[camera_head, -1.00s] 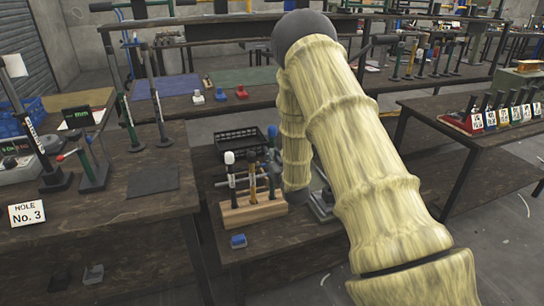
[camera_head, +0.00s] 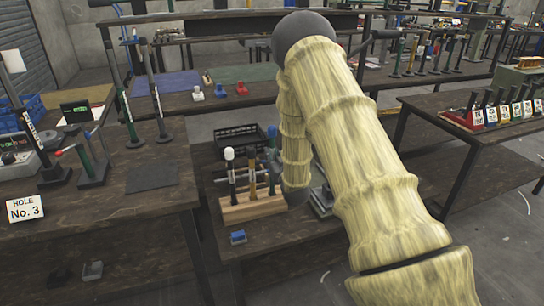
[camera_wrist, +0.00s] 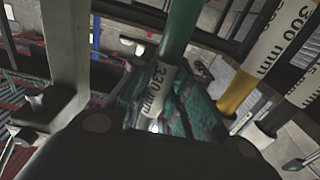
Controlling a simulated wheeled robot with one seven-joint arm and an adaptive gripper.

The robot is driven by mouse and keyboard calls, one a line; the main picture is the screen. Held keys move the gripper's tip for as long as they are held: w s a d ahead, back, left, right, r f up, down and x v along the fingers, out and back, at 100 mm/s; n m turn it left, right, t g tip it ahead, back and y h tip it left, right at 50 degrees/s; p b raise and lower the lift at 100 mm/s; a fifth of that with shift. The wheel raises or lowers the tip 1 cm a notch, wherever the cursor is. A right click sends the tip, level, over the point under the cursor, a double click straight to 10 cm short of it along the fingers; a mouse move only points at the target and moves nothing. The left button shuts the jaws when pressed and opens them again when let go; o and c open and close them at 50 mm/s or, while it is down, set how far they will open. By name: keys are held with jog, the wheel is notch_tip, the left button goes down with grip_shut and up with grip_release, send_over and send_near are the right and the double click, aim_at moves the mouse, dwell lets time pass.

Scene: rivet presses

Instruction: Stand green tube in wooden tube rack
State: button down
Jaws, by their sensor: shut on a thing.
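The green tube (camera_wrist: 180,35), with a white 330 mm label, stands up between the dark fingers of my gripper (camera_wrist: 165,135) in the wrist view. My gripper is shut on it. The wooden tube rack (camera_head: 252,208) stands on a low dark table in the head view. My forearm covers the area to the right of the rack, and I cannot make out the green tube there. Its lower end is hidden, so I cannot tell whether it touches the rack.
In the wrist view, a yellow-ended tube (camera_wrist: 245,85) and a black-ended tube (camera_wrist: 290,95) are close on the right. A small blue block (camera_head: 238,237) lies before the rack and a black crate (camera_head: 240,141) behind it. A higher bench (camera_head: 150,205) borders the left.

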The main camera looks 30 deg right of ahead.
jog(key=shift+f+b, duration=1.2)
jog(key=shift+f, duration=0.9)
jog(key=c, duration=1.3)
grip_release()
jog(key=v, duration=1.2)
jog(key=shift+f, duration=0.15)
jog(key=s+a+f+n+g+y, duration=0.15)
jog(key=s+a+f+g, duration=0.35)
jog(key=s+a+f, duration=0.6)
jog(key=s+a+f+g+y, duration=0.2)
jog(key=s+a+f+g, duration=0.35)
jog(key=s+f, duration=0.6)
jog(key=s+a+f+g+y, duration=0.1)
jog(key=s+a+f+g, duration=0.35)
jog(key=s, duration=0.45)
jog(key=s+a+f+g, duration=0.3)
jog(key=s+a+f, duration=0.15)
jog(key=s, duration=0.55)
jog(key=shift+n+t, duration=0.3)
jog(key=shift+n, duration=0.15)
jog(key=r+p, duration=1.5)
jog(key=r, duration=0.1)
jog(key=shift+w+a, duration=0.1)
jog(key=shift+w, duration=0.15)
